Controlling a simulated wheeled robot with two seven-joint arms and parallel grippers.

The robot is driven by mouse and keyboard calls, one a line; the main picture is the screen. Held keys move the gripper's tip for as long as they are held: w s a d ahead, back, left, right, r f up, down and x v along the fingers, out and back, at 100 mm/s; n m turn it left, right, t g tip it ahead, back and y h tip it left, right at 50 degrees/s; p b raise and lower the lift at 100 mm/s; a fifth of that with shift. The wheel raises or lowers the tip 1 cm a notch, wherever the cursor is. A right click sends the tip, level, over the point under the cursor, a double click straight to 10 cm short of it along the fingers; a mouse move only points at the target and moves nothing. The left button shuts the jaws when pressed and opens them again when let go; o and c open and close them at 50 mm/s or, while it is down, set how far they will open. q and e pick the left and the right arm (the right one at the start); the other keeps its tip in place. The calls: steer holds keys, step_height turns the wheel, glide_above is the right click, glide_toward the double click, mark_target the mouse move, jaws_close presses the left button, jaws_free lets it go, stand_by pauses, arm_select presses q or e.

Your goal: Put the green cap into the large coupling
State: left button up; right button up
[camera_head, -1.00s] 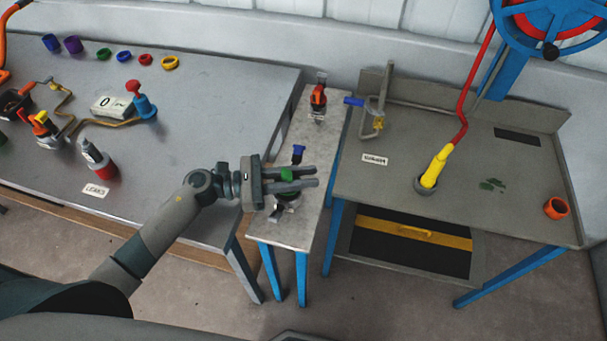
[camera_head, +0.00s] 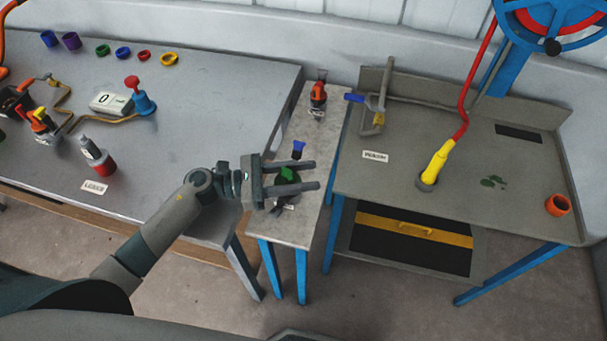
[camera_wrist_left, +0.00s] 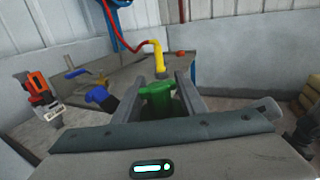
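A green part that looks like the green cap (camera_head: 288,174) is on a fitting at the near end of the narrow middle bench. It also shows in the left wrist view (camera_wrist_left: 158,101). My left gripper (camera_head: 307,177) is level with it, with one finger on each side. The fingers (camera_wrist_left: 160,92) are spread and look apart from the green part. The fitting below it is mostly hidden by the gripper. I cannot tell which part is the large coupling. My right gripper is not in view.
A blue-handled part (camera_head: 298,149) stands just behind the fingers, and an orange valve (camera_head: 318,97) is at the bench's far end. The right table holds a yellow hose end (camera_head: 435,168) and an orange ring (camera_head: 557,205). Several coloured rings lie on the left table.

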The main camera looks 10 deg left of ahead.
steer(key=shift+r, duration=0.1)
